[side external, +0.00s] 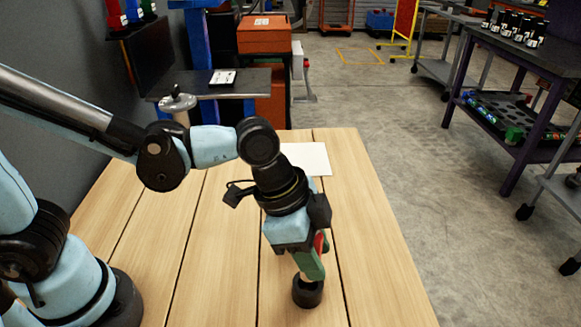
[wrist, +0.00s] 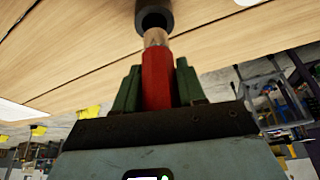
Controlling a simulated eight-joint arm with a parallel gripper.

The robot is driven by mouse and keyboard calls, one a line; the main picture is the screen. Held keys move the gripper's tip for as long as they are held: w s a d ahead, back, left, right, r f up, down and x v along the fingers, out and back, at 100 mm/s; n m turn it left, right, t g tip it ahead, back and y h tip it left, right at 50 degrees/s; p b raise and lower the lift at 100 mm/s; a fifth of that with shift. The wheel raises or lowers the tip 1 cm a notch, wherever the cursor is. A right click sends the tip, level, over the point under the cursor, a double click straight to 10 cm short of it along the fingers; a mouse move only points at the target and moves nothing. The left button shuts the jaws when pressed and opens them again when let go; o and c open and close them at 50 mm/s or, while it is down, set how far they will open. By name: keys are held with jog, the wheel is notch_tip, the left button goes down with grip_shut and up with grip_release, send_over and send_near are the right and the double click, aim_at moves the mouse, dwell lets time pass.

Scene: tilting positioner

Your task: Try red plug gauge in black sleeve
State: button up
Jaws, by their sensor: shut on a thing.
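My gripper (side external: 311,264) has green fingers shut on the red plug gauge (side external: 320,242) and points down over the table. In the wrist view the red handle of the gauge (wrist: 157,80) sits between the two green fingers. Its pale metallic end (wrist: 155,38) points at the mouth of the black sleeve (wrist: 154,12). The black sleeve (side external: 307,294) stands upright on the wooden table just below the fingers. The gauge's end is at the sleeve's mouth; I cannot tell whether it has entered. The fingers hide part of the gauge in the side view.
The wooden table (side external: 220,250) is mostly clear around the sleeve. A white sheet (side external: 306,158) lies near its far edge. A dark bench (side external: 530,50) with several small items stands across the floor at the right.

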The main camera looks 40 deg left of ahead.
jog(key=shift+r, duration=1.55)
